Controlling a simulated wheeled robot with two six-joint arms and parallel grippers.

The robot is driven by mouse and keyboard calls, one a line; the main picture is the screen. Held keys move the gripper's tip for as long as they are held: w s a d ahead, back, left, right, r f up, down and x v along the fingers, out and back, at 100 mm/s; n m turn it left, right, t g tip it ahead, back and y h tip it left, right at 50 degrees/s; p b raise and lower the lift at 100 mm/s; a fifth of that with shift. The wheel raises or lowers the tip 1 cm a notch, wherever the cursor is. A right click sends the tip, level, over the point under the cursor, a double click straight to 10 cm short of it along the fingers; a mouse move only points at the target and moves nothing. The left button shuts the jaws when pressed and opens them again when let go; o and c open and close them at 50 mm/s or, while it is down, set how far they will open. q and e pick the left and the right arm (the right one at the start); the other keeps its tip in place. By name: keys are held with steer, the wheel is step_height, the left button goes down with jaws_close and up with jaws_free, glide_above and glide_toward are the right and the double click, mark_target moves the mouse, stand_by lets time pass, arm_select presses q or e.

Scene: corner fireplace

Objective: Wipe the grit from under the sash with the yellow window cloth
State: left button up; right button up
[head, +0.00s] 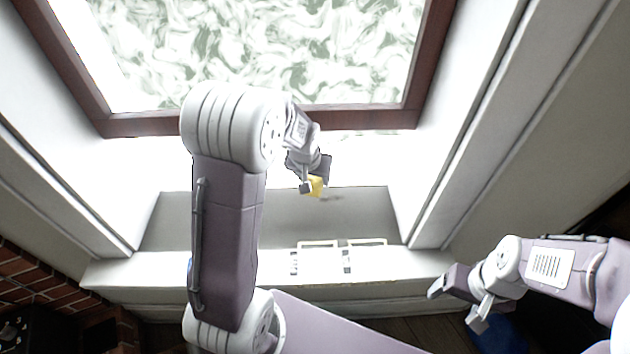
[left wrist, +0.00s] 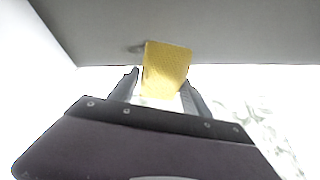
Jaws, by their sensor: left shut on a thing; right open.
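My left gripper (head: 310,187) is shut on the yellow window cloth (head: 317,184), low over the window sill (head: 370,212). In the left wrist view the cloth (left wrist: 166,68) sits between the two fingers, textured and roughly square. A small dark smudge, perhaps the grit (head: 332,198), lies on the grey sill just right of the cloth; it also shows beside the cloth's upper left edge in the left wrist view (left wrist: 137,47). The brown-framed sash (head: 150,123) stands behind, partly hidden by my left arm. My right gripper (head: 456,306) is open and empty, right of the sill.
Two pale, outlined rectangular items (head: 318,244) lie side by side near the sill's front edge. White reveals flank the window. A brick fireplace (head: 40,285) is at lower left. A blue object (head: 500,338) is below my right gripper. The sill's right part is clear.

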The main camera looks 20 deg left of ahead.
mark_target(337, 197)
arm_select(q)
steer(key=shift+w+f, duration=0.15)
steer(key=shift+f, duration=0.05)
step_height(337, 197, down, 6)
steer(key=b, duration=0.5)
steer(key=shift+f+b, duration=0.9)
steer(key=shift+f, duration=0.05)
stand_by(0.5)
steer(key=shift+w+d+r, duration=0.1)
steer(key=shift+w+d, duration=0.3)
steer(key=shift+d, duration=0.45)
steer(key=shift+w+d, duration=0.35)
steer(key=shift+d, duration=0.45)
steer(key=shift+w+d+b, duration=0.2)
steer(key=shift+w+d, duration=0.15)
steer(key=shift+d, duration=0.4)
steer(key=shift+w+d+b, duration=0.2)
steer(key=shift+w+d, duration=0.1)
steer(key=shift+d, duration=0.4)
steer(key=shift+w+d, duration=0.4)
steer(key=shift+d, duration=0.45)
steer(key=shift+w+d, duration=0.4)
steer(key=shift+d, duration=0.45)
